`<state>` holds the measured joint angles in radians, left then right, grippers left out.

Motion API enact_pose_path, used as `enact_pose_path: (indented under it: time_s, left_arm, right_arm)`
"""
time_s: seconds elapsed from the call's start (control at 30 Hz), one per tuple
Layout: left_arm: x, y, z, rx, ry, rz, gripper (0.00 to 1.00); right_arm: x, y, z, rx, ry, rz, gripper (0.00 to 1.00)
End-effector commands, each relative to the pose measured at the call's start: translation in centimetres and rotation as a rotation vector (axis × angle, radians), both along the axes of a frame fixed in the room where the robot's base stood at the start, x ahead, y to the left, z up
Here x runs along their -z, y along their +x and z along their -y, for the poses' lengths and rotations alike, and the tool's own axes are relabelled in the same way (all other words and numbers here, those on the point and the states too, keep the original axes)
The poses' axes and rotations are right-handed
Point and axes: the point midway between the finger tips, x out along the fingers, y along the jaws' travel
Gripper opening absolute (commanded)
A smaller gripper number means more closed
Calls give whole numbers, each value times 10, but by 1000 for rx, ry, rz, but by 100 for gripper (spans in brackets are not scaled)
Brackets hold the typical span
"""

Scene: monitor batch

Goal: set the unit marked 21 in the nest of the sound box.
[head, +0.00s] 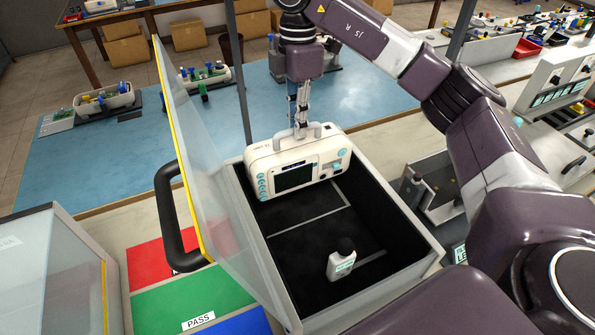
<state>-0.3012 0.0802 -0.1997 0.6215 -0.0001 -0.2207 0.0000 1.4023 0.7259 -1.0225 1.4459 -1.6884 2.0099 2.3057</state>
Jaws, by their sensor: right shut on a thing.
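The sound box (416,244) stands open, its clear yellow-edged lid (205,140) raised on the left. Its black inside has pale lines on the floor that mark out a nest (290,240). My right gripper (301,130) is shut on the unit's top handle, from above. The unit is upright, and its lower part overlaps the box opening; I cannot tell whether it touches the floor. My left gripper is out of view.
A small white bottle-like object (341,260) stands inside the box near the front. Red (157,262), green and blue mats lie left of the box, the green one labelled PASS. A black lid handle (168,210) juts left.

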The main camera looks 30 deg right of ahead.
Motion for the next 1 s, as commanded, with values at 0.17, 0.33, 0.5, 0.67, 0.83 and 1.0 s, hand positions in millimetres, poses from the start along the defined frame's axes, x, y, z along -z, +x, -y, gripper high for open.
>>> enact_pose_path:
  time_s: [0.17,0.33,0.5,0.67,0.83,1.0]
  left_arm:
    - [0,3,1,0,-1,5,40]
    - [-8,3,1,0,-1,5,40]
    - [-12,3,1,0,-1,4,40]
    - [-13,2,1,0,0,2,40]
    - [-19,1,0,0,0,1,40]
    - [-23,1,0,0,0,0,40]
  right_arm:
    - [33,-1,-1,-2,3,-1,0]
    - [63,0,0,0,1,0,0]
    - [83,0,0,0,1,3,0]
    - [91,1,0,-1,1,3,0]
    - [109,0,0,0,1,1,0]
    - [126,0,0,0,1,4,0]
